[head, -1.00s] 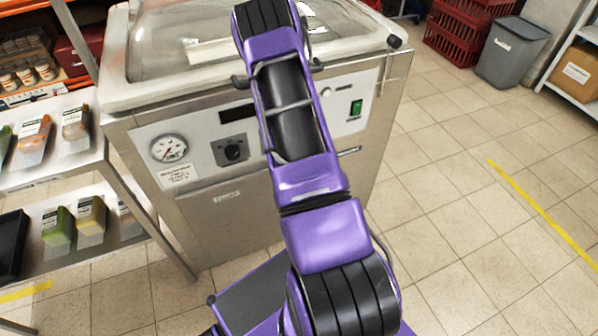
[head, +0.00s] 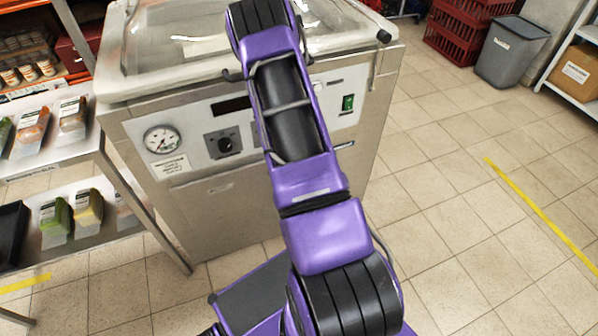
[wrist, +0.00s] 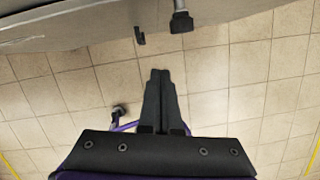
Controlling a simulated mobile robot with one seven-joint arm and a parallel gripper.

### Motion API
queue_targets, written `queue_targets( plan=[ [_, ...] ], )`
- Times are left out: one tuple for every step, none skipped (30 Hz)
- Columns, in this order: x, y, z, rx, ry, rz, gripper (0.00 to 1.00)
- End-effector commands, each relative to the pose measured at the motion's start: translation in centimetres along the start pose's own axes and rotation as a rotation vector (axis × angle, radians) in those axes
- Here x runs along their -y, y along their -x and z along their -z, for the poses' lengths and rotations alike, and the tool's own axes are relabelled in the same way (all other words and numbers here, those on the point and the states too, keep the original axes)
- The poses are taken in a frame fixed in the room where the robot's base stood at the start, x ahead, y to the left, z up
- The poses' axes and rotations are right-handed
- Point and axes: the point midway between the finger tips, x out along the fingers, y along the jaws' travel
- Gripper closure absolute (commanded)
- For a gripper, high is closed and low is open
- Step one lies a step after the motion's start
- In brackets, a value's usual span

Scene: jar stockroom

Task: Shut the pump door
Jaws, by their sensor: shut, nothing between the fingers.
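The pump door (head: 240,215) is the lower steel front panel of the vacuum machine (head: 118,130). In the head view it looks about flush with the cabinet front, with a small label near its top. My arm covers part of its right side, so I cannot tell whether it is fully shut. My gripper (wrist: 160,72) shows in the wrist view, fingers together and empty, over the tiled floor. It is apart from the steel edge at the top of that view. The head view does not show the gripper.
A steel shelf (head: 60,170) with packets stands close on the left. A black-tipped handle (wrist: 181,22) and a small dark hook stick out at the top of the wrist view. A grey bin (head: 512,52) and red crates (head: 462,30) stand back right. The right floor is clear.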

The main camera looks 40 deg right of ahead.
Motion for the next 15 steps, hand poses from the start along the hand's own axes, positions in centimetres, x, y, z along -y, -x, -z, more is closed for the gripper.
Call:
queue_targets(
  plan=[
    [-0.3,0.0,0.0,0.0,0.0,0.0,1.0],
    [-0.4,0.0,0.0,0.0,0.0,0.0,1.0],
    [-0.6,0.0,0.1,0.0,0.0,0.0,1.0],
    [-0.5,1.7,-0.3,0.004,0.0,0.0,1.0],
    [-0.4,2.6,-0.3,0.005,0.0,0.0,1.0],
    [-0.4,3.6,-0.3,0.004,-0.001,0.0,1.0],
    [-0.3,4.1,-0.2,0.004,0.002,0.0,1.0],
    [-0.3,4.8,-0.2,0.005,0.002,0.001,1.0],
    [-0.2,5.7,-0.2,0.004,0.001,0.0,1.0],
    [-0.2,6.1,-0.1,0.004,0.003,0.0,1.0],
    [-0.2,6.6,-0.1,0.004,0.003,0.001,1.0],
    [-0.2,7.2,-0.1,0.004,0.003,0.0,1.0],
    [-0.1,7.7,-0.1,0.003,0.002,0.0,1.0],
    [0.0,8.1,-0.1,0.003,0.002,0.001,1.0],
    [-0.1,8.6,-0.1,0.004,0.002,0.0,1.0]
  ],
)
